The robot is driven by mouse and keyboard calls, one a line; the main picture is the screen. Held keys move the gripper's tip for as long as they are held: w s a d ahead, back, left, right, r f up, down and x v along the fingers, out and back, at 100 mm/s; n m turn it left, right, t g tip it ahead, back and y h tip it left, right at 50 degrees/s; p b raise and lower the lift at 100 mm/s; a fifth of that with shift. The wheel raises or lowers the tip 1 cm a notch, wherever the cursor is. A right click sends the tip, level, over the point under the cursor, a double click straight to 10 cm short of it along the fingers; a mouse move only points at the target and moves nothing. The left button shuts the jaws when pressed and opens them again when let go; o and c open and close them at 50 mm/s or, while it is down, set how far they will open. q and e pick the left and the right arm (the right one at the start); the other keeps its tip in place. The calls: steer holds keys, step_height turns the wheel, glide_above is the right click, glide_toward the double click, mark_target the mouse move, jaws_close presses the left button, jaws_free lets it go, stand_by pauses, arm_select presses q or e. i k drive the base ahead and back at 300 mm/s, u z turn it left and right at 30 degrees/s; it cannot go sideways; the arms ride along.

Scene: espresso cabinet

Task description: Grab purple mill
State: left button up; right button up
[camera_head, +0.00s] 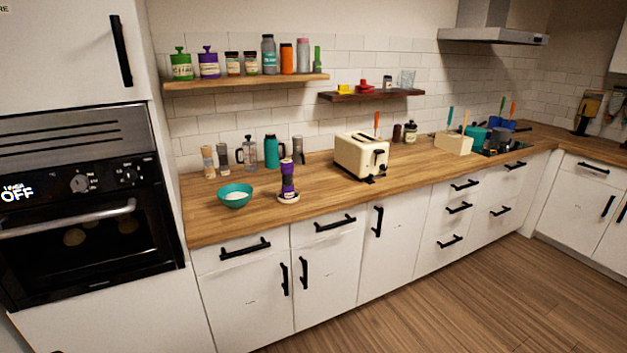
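A purple mill (287,178) with a dark middle stands upright on a small pale saucer or coaster (289,198) on the wooden counter. It is near the counter's front edge, to the right of a teal bowl (235,196). No other thing covers it. Neither of my grippers shows in the head view.
Behind the mill stand two shakers, a French press (247,153), a teal bottle (271,151) and a grey mill (298,150). A cream toaster (361,155) is to its right. A shelf (246,82) with jars hangs above. The counter (330,188) is bare between mill and toaster.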

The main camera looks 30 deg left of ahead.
mark_target(287, 187)
steer(key=z, duration=0.45)
steer(key=i, duration=2.6)
steer(key=u, duration=1.55)
steer(key=i, duration=0.75)
steer(key=u, duration=0.8)
